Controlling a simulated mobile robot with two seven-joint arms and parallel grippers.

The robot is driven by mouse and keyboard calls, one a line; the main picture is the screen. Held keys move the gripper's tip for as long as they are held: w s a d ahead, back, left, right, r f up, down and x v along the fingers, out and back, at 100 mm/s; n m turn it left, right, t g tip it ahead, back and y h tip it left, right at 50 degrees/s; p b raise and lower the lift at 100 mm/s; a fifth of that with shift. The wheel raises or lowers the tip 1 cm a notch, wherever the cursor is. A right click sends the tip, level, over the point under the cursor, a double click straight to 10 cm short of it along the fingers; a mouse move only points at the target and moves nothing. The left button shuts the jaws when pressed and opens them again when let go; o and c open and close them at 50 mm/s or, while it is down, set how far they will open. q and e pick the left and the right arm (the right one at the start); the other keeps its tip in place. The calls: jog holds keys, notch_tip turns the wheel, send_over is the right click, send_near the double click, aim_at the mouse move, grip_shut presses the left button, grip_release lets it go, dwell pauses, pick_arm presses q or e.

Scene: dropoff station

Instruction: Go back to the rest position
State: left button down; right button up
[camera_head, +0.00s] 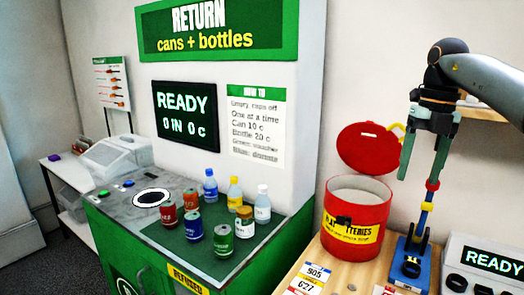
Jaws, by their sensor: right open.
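My right gripper (419,174) hangs from my grey arm at the upper right of the head view. Its two green fingers point down and stand apart, with nothing seen between them. Just below its right finger is the red top of an upright yellow-and-blue piece on a blue device (412,258). I cannot tell whether they touch. My left gripper is not in view.
Left of the gripper stands a red batteries bin (350,240) with its round lid (368,148) raised. Several cans and bottles stand on the green mat (165,236) of the return counter. A READY display box (487,262) is at the lower right.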

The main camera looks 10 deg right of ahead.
jog(key=w+a+f+n+g+y, duration=0.25)
jog(key=a+f+n+y, duration=0.2)
jog(key=a+f, duration=1.7)
jog(key=s+a+f+m+t+y, duration=0.1)
jog(key=s+a+f+m+y, duration=0.15)
jog(key=a+y, duration=0.4)
jog(key=s+a+f+m+t+y, duration=0.2)
jog(key=s+a+m+y, duration=0.15)
jog(key=a, duration=0.65)
jog(key=s+a+f+m+t+y, duration=0.1)
jog(key=s+a+f+m+y, duration=0.2)
jog(key=a, duration=0.6)
jog(key=s+d+f+m+t+h, duration=0.3)
jog(key=d+f+m+t+h, duration=0.8)
jog(key=m, duration=0.9)
jog(key=s+d+f+m+g+h, duration=0.3)
jog(key=s+d+f+m+h, duration=0.2)
jog(key=s+d+f, duration=0.8)
jog(key=s+d+m, duration=0.1)
jog(key=d, duration=0.1)
jog(key=shift+s+d, duration=0.25)
jog(key=shift+d, duration=0.15)
